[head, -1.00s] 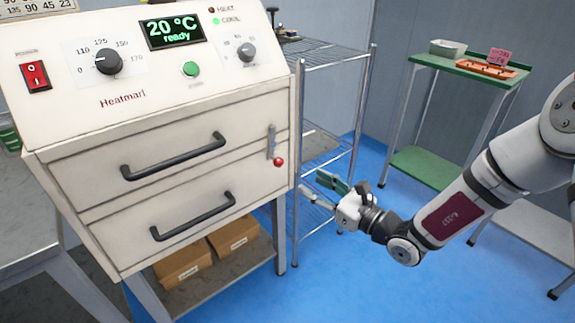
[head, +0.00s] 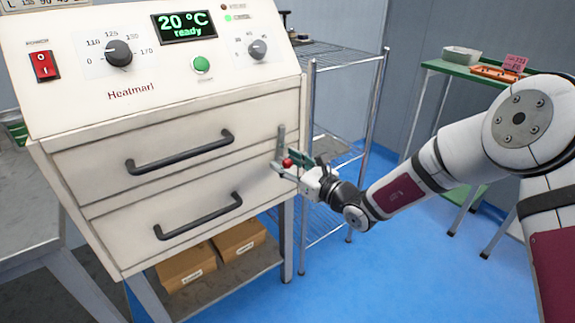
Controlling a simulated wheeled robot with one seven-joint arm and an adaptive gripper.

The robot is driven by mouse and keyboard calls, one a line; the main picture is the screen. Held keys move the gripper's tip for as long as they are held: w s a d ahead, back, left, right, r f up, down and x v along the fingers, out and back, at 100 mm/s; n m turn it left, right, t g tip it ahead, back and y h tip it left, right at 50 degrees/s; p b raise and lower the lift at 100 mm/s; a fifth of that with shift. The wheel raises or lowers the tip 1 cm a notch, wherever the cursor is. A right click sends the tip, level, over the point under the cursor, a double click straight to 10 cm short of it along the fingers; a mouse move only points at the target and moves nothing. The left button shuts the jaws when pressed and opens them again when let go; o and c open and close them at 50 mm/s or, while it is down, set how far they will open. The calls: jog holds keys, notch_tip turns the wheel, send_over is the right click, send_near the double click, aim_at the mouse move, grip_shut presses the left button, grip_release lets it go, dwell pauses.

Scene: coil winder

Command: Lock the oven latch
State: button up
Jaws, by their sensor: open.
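The oven (head: 100,150) stands at the left with two closed drawers, each with a black bar handle. Its display (head: 184,24) reads 20 °C, ready. The latch (head: 281,141) is a small grey metal lever on the right of the front face, standing upright, with a red ball knob (head: 288,163) at its lower end. My gripper (head: 284,166) is at the latch, its open fingers on either side of the red knob. I cannot tell whether a finger touches it. The fingers partly hide the lower part of the latch.
A wire rack (head: 345,58) stands just right of the oven, behind my gripper. A green-topped table (head: 450,70) with a tray and an orange item is at the back right. Cardboard boxes (head: 187,268) sit on the shelf below the oven. Blue floor is open at front right.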

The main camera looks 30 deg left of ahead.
grip_shut()
jog(key=shift+w+d+n, duration=0.1)
jog(key=shift+w+n, duration=0.15)
jog(key=shift+n, duration=0.55)
grip_release()
jog(key=v, duration=1.2)
jog(key=shift+r, duration=0.15)
